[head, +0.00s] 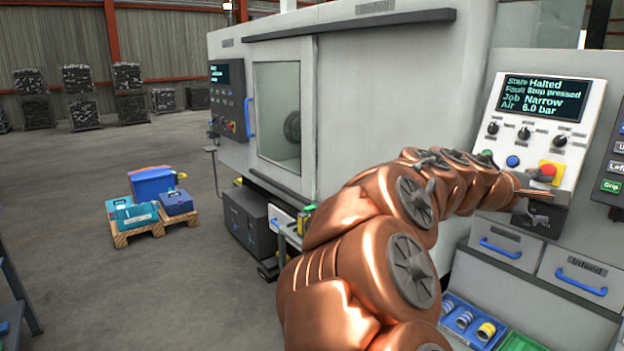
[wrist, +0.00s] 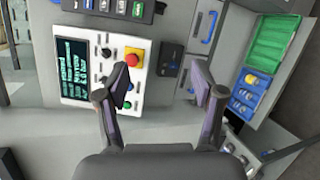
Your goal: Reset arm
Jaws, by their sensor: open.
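My arm reaches to the right in the head view, with my gripper (head: 537,194) just below the red button (head: 548,171) on its yellow base. Whether it touches the panel cannot be told. In the wrist view my gripper (wrist: 163,88) is open and empty, its fingers wide apart. The left finger is close beside the red button (wrist: 134,58) in that picture. The white control panel (head: 560,90) has a screen (head: 544,97) reading State Halted, Fault Stop pressed, Job Narrow, Air 6.0 bar. A blue button (head: 512,161) and several black knobs sit below the screen.
A second panel (head: 613,160) with labelled buttons, one a green Grip, is at the right edge. Drawers (head: 580,278) with blue handles are below. A blue bin (head: 465,322) holds small parts. The large grey machine (head: 370,95) stands behind my arm. Floor at left is open around a pallet (head: 150,228).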

